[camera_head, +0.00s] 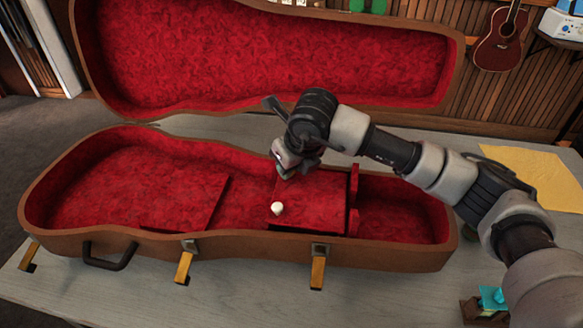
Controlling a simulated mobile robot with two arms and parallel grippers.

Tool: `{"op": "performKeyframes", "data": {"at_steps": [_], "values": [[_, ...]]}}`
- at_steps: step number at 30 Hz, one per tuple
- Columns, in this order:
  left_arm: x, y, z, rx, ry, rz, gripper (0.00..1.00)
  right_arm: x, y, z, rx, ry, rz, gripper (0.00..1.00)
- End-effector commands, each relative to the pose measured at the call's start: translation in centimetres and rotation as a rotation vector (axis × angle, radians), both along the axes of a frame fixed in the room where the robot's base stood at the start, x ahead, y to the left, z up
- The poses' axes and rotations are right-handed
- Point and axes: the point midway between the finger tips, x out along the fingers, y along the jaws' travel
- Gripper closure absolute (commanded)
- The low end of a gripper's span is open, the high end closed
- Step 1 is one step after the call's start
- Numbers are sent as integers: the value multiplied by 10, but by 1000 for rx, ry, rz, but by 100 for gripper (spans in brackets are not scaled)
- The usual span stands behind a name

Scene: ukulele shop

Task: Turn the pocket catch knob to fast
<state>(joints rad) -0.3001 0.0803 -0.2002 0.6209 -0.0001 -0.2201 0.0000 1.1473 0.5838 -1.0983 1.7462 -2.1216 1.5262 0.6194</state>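The knob (277,208) is a small cream-white knob on the red plush pocket lid (322,204) inside the open instrument case (150,243). Any marking for its setting is too small to read. My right gripper (285,171) comes in from the right and hangs over the back left part of the pocket lid, a little behind the knob. It appears apart from the knob. Its fingers are small and partly hidden by the wrist, so their opening is not clear. My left gripper is not in view.
The case's red-lined lid (270,55) stands open behind my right arm. Yellow latches (318,272) and a dark handle (110,257) line the front. A yellow cloth (540,178) and a small teal item (492,298) lie to the right on the grey table (120,300).

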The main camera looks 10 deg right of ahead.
Motion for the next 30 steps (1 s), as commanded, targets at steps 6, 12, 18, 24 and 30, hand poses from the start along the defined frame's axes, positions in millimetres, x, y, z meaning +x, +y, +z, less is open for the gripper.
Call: {"op": "performKeyframes", "data": {"at_steps": [6, 12, 18, 24, 30], "values": [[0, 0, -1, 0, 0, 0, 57, 0, 0, 0, 1, -1, -16, 97], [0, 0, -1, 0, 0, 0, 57, 0, 0, 0, 1, -1, -15, 97], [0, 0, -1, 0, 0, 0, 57, 0, 0, 0, 1, -1, -15, 55], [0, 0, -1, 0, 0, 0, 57, 0, 0, 0, 0, 0, -14, 47], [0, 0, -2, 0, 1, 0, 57, -1, -1, 4, 1, -1, -14, 47]]}}
